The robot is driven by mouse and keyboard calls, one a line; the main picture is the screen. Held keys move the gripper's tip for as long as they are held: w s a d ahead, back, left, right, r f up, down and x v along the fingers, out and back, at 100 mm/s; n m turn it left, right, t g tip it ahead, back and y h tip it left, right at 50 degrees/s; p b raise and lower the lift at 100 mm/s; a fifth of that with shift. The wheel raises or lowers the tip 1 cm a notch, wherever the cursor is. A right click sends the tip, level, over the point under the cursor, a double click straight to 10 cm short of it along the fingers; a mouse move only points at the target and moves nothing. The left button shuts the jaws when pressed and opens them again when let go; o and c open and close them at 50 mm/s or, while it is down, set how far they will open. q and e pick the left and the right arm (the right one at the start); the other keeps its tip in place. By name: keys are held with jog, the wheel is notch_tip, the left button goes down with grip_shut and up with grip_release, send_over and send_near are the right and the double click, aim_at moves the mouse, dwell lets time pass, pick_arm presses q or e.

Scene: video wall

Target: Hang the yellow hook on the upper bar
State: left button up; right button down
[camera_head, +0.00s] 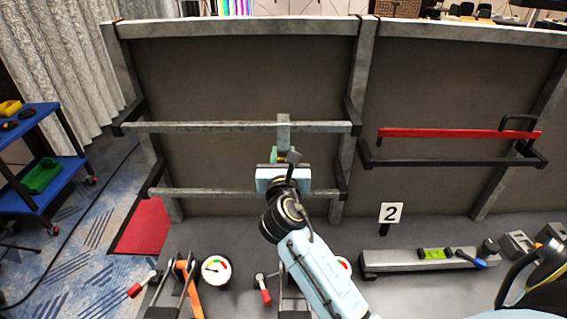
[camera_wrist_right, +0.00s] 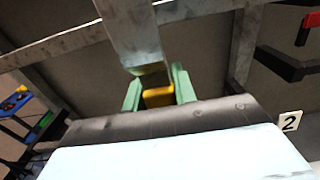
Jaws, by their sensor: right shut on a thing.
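My right gripper (camera_head: 284,156) is in front of the panel, just below the upper bar (camera_head: 210,127). Its green fingers are shut on the yellow hook (camera_wrist_right: 158,96), which shows as a small yellow block between them in the right wrist view. A grey upright piece (camera_head: 284,130) rises from the fingers and crosses the upper bar; I cannot tell if it is part of the hook. Whether it rests on the bar is unclear. My wrist hides the rest of the hook in the head view. My left gripper is not in view.
A lower grey bar (camera_head: 220,193) runs behind my wrist. To the right are a red bar (camera_head: 440,133) and a dark rail (camera_head: 450,162). Clamps, a gauge (camera_head: 216,269) and a "2" sign (camera_head: 391,212) stand below. A blue cart (camera_head: 40,165) is at left.

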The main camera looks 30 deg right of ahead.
jog(key=shift+w+d+f+b, duration=0.4)
jog(key=shift+w+b, duration=0.2)
jog(key=shift+w, duration=0.1)
jog(key=shift+w+d+f+b, duration=0.45)
jog(key=shift+w+b, duration=0.2)
jog(key=shift+w, duration=0.05)
jog(key=shift+w+d+f+b, duration=0.4)
jog(key=shift+w+b, duration=0.2)
jog(key=shift+w, duration=0.1)
jog(key=c, duration=1.1)
grip_release()
jog(key=shift+o, duration=0.2)
